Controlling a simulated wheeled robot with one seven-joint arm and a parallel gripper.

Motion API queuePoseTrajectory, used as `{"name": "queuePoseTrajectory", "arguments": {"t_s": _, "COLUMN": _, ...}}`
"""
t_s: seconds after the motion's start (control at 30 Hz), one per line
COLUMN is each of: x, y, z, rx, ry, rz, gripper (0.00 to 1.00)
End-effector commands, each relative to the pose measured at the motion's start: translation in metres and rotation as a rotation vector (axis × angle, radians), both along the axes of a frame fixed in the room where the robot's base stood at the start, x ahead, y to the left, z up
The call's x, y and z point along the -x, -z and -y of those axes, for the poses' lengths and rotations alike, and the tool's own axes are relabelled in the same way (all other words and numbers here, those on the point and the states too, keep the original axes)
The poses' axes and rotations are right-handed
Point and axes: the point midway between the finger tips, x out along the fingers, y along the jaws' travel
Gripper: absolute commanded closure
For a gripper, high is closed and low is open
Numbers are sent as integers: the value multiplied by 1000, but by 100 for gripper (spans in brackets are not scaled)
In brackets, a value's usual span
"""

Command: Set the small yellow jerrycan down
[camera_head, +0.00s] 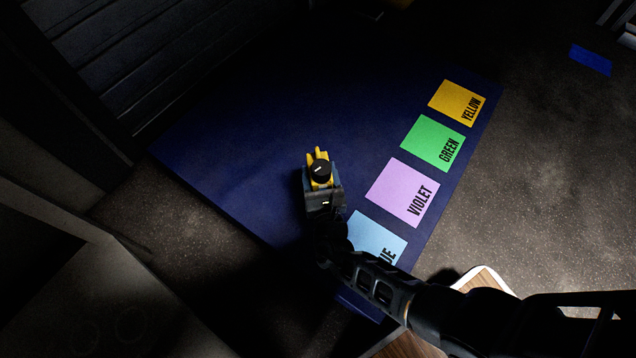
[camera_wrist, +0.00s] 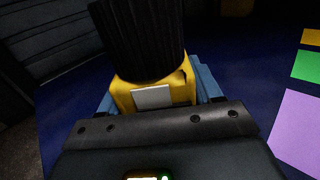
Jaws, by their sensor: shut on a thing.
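The small yellow jerrycan (camera_head: 317,156) with a black cap is in my gripper (camera_head: 322,178), over the dark blue mat (camera_head: 235,130). In the wrist view the jerrycan (camera_wrist: 178,92) sits between the blue fingers of my gripper (camera_wrist: 160,100), its ribbed black cap towards the camera and a pale label on its body. My gripper is shut on it. Its underside is hidden, so I cannot tell whether it touches the mat. It is left of the violet square (camera_head: 402,192).
Along the mat's right side lie a yellow square (camera_head: 457,102), a green square (camera_head: 433,142) and a light blue square (camera_head: 372,236), partly covered by my arm. The mat's middle and left are clear. A dark ribbed surface (camera_head: 170,50) borders the upper left. A blue patch (camera_head: 590,59) lies far right.

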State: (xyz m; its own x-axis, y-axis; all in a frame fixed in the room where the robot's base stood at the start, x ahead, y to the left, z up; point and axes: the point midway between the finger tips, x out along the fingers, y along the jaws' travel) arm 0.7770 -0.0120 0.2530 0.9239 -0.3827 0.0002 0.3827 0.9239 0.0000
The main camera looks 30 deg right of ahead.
Motion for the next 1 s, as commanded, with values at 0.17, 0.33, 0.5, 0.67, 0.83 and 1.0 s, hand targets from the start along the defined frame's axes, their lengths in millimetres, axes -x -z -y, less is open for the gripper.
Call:
{"name": "queuePoseTrajectory", "arguments": {"t_s": 0.17, "x": -7, "y": 5, "z": -1, "rx": 1, "ry": -1, "rz": 3, "gripper": 100}}
{"name": "queuePoseTrajectory", "arguments": {"t_s": 0.33, "x": -7, "y": 24, "z": -1, "rx": 1, "ry": -1, "rz": 1, "gripper": 100}}
{"name": "queuePoseTrajectory", "arguments": {"t_s": 0.5, "x": -7, "y": 43, "z": -1, "rx": 1, "ry": 0, "rz": 2, "gripper": 100}}
{"name": "queuePoseTrajectory", "arguments": {"t_s": 0.67, "x": -7, "y": 41, "z": -1, "rx": 0, "ry": 0, "rz": 3, "gripper": 100}}
{"name": "queuePoseTrajectory", "arguments": {"t_s": 0.83, "x": -7, "y": 42, "z": -1, "rx": 1, "ry": 0, "rz": 2, "gripper": 100}}
{"name": "queuePoseTrajectory", "arguments": {"t_s": 1.0, "x": -5, "y": 45, "z": -1, "rx": -1, "ry": 0, "rz": -2, "gripper": 25}}
